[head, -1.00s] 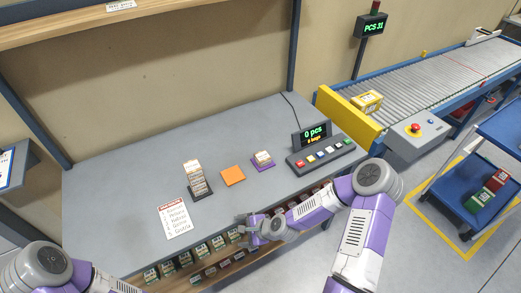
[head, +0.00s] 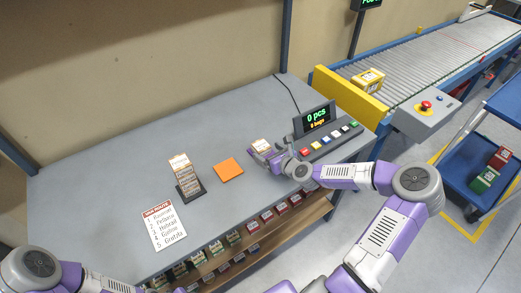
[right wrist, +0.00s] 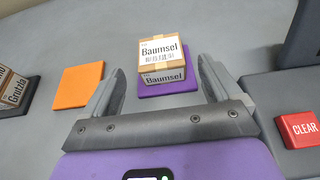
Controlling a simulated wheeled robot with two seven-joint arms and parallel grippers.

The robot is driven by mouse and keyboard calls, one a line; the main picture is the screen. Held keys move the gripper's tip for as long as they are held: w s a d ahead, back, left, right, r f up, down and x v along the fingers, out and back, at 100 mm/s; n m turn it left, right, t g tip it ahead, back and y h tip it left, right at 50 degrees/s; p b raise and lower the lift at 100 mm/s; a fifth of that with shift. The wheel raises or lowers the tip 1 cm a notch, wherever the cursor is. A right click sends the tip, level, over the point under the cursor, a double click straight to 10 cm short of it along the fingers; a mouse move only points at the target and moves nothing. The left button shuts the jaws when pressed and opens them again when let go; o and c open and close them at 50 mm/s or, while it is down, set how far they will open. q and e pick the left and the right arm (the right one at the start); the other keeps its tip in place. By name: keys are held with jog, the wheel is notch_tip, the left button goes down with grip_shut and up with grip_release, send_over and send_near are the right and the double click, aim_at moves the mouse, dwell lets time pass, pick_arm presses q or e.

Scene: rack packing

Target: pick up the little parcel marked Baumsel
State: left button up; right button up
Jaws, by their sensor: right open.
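The little parcel marked Baumsel (right wrist: 163,50) is a brown box with a white label, and it sits on a purple pad (right wrist: 147,90) in the right wrist view. It also shows in the head view as a small white-topped box (head: 261,145). My right gripper (right wrist: 158,75) is open, its two fingers left and right of the parcel's near side, with a gap on each side. In the head view my right gripper (head: 273,158) is just in front of the parcel and partly hides it and the pad. My left gripper is not visible; only my left arm shows at the lower left.
An orange pad (head: 229,169) lies left of the parcel. A stack of parcels (head: 183,175) stands on a dark pad further left, the one in the right wrist view marked Gratzla. A button console (head: 328,141) stands close on the right. A list sheet (head: 163,226) lies on the table.

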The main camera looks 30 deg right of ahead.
aim_at(264, 148)
jog(key=b+x, duration=0.1)
jog(key=x, duration=0.4)
jog(key=shift+w+r+b, duration=0.1)
jog(key=shift+r+b, duration=0.05)
jog(key=shift+b, duration=0.2)
jog(key=c, duration=1.1)
